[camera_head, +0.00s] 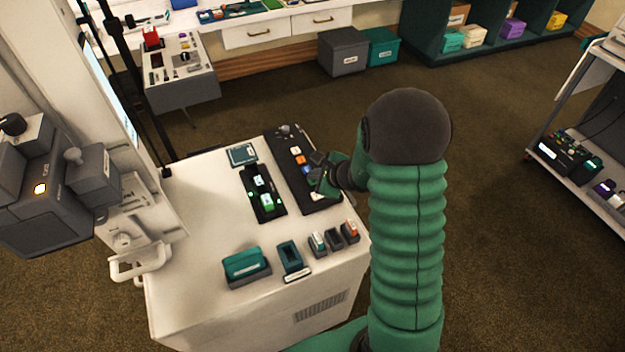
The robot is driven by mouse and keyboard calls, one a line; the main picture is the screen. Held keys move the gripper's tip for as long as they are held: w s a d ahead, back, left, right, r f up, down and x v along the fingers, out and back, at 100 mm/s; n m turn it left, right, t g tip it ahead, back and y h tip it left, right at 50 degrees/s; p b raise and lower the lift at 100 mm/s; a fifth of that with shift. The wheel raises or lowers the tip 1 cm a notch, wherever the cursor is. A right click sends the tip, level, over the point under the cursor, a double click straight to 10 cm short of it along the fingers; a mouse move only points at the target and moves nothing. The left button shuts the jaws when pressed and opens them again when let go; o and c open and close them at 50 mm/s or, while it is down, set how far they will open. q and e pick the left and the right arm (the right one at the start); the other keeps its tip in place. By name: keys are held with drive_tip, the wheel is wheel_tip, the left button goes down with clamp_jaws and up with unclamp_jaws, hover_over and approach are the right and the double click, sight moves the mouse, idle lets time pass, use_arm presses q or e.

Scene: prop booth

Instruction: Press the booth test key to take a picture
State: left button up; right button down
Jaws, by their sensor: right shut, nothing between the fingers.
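A long black control panel (281,141) lies on the white booth cabinet top, with a knob and a row of orange, white and blue keys. A smaller black panel (252,177) with green-lit keys lies to its left. I cannot tell which key is the booth test key; the labels are too small to read. My right gripper (317,174) is shut and empty, over the right side of the long panel beside its blue key. I cannot tell if it touches the panel. My gripper and arm hide part of the panel's right side. My left gripper is out of view.
The white cabinet (215,290) also holds a teal box (245,264), a teal holder (291,257) and several small switches near its front edge. A grey camera-like unit (45,200) stands at left. A cart (575,160) stands at far right. The carpet between is clear.

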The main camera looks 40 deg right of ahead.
sight(315, 182)
idle(0.4)
drive_tip(key=shift+r+p, duration=0.4)
drive_tip(key=shift+r, duration=0.4)
wheel_tip(315, 182, up, 5)
drive_tip(key=p, duration=0.3)
drive_tip(key=shift+p, duration=0.3)
